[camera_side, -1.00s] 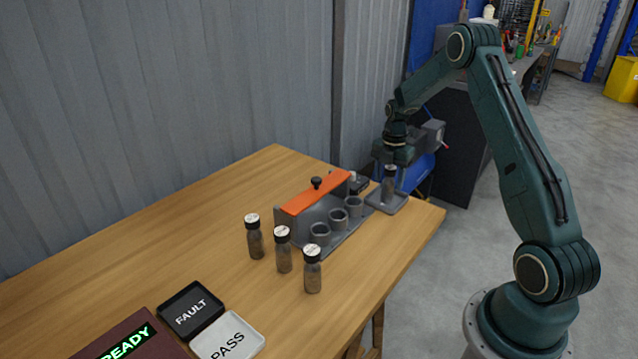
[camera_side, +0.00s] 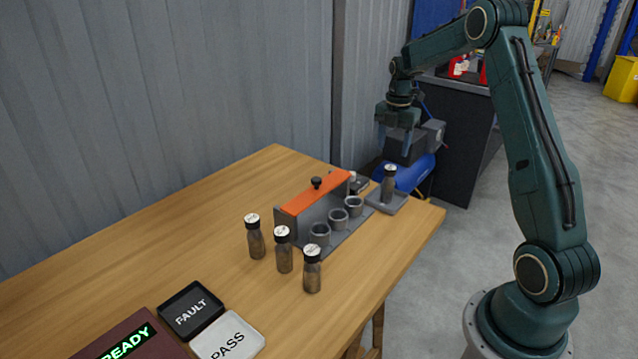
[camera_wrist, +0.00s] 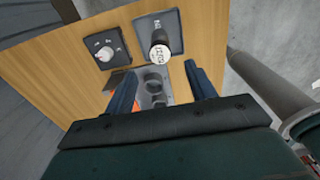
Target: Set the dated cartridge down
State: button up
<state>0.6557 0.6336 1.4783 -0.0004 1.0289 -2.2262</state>
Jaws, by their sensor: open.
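A grey cartridge (camera_side: 389,184) with a dark cap stands upright on a small grey plate (camera_side: 374,199) at the right end of the table. In the wrist view its white cap top (camera_wrist: 160,34) carries small dark print, too small to read, and the plate (camera_wrist: 177,18) shows around it. My gripper (camera_side: 394,146) is above the cartridge, open and clear of it. In the wrist view the two blue fingers of my gripper (camera_wrist: 160,72) are apart with nothing between them.
Three similar cartridges (camera_side: 284,250) stand on the table in front of a grey rack with several cups (camera_side: 338,218) and an orange top (camera_side: 318,192). A knob box (camera_wrist: 103,50) sits beside the plate. FAULT (camera_side: 191,310) and PASS (camera_side: 228,338) trays are empty, near a READY display (camera_side: 127,341).

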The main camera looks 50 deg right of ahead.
jog(key=shift+r, duration=0.75)
jog(key=shift+a+r, duration=0.15)
jog(key=shift+a, duration=0.05)
jog(key=s+a+r+m+t, duration=0.1)
jog(key=s+a+r+m, duration=0.25)
jog(key=a+r, duration=0.4)
jog(key=s+a+r+m+t, duration=0.15)
jog(key=a+r+m, duration=0.3)
jog(key=a, duration=0.55)
jog(key=s+a+m+t, duration=0.1)
jog(key=s+a+m, duration=0.4)
jog(key=s+a, duration=0.2)
jog(key=s+a+m+t, duration=0.2)
jog(key=s+a+m, duration=0.3)
jog(key=s, duration=0.6)
jog(key=shift+s+a+r, duration=0.2)
jog(key=shift+s+a, duration=0.15)
jog(key=shift+a, duration=0.65)
